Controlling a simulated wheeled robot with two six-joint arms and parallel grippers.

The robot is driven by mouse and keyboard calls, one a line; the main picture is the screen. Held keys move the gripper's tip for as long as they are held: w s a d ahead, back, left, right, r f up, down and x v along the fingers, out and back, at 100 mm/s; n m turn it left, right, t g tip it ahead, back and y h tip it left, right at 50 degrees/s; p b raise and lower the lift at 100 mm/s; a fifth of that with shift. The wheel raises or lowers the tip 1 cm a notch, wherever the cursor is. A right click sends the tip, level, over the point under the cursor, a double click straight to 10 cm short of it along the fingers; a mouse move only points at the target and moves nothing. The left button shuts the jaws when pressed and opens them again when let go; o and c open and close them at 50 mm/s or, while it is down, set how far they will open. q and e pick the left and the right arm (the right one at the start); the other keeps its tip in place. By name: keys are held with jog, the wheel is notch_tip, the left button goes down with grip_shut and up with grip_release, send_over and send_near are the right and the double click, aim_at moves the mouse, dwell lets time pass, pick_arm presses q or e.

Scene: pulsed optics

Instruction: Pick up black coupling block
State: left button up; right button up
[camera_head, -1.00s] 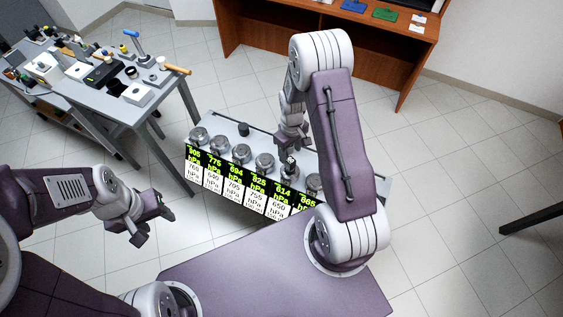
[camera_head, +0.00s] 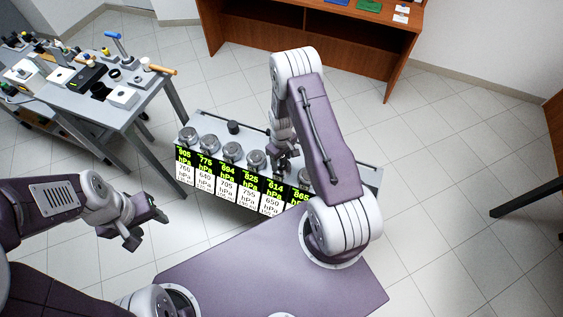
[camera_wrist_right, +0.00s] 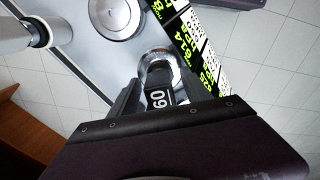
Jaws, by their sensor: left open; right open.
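A small black block with white digits (camera_wrist_right: 157,98) shows in the right wrist view, between the fingers of my right gripper (camera_wrist_right: 153,92). It stands at a round shiny metal fitting (camera_wrist_right: 158,65). My right gripper (camera_head: 284,163) is open and low over the row of metal fittings in the head view, where it mostly hides the block. I cannot tell whether the fingers touch the block. My left gripper (camera_head: 147,227) is open and empty, above the floor left of the bench.
The grey bench (camera_head: 210,122) carries several round metal fittings (camera_head: 232,151) above green pressure displays (camera_head: 220,178). A black-topped post (camera_head: 233,127) stands behind them. A cluttered grey table (camera_head: 125,117) is at left. A wooden desk (camera_head: 340,40) stands behind.

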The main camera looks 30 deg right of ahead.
grip_shut()
jog(key=shift+r, duration=0.1)
jog(key=r, duration=0.4)
jog(key=shift+s+d+r, duration=0.1)
jog(key=shift+s+r, duration=0.1)
jog(key=shift+r, duration=0.05)
jog(key=s+d+r, duration=0.4)
jog(key=s+r, duration=0.2)
jog(key=s, duration=0.4)
jog(key=shift+s+d+r, duration=0.15)
jog(key=shift+d+r, duration=0.05)
jog(key=shift+d, duration=0.1)
